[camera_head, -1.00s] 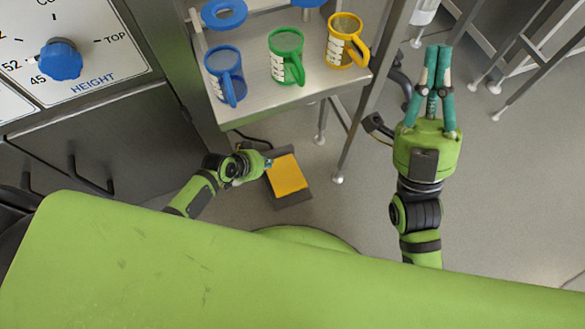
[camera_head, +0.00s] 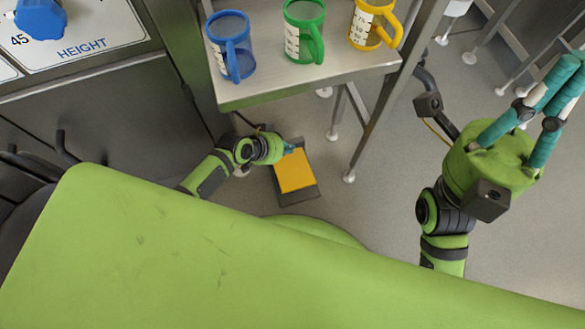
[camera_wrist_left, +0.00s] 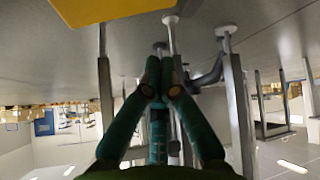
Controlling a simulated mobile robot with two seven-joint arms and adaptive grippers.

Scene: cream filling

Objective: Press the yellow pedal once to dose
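The yellow pedal (camera_head: 295,174) lies in its dark base (camera_head: 303,197) on the floor under the bench. My left gripper (camera_head: 290,147) is at the pedal's upper left edge in the head view; its fingers are small and partly hidden there. In the left wrist view its teal fingers (camera_wrist_left: 160,72) meet at the tips with nothing between them. The pedal (camera_wrist_left: 105,8) shows at the top of that view, apart from the fingertips in the picture. Contact or pressing cannot be told. My right gripper (camera_head: 571,72) is raised at the right, fingers together and empty, tips near the frame edge.
A metal bench (camera_head: 300,84) stands above and beyond the pedal, with a blue jug (camera_head: 230,58), a green jug (camera_head: 303,42) and a yellow jug (camera_head: 366,28). A machine panel with a blue height knob (camera_head: 40,18) is at left. Floor right of the pedal is clear.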

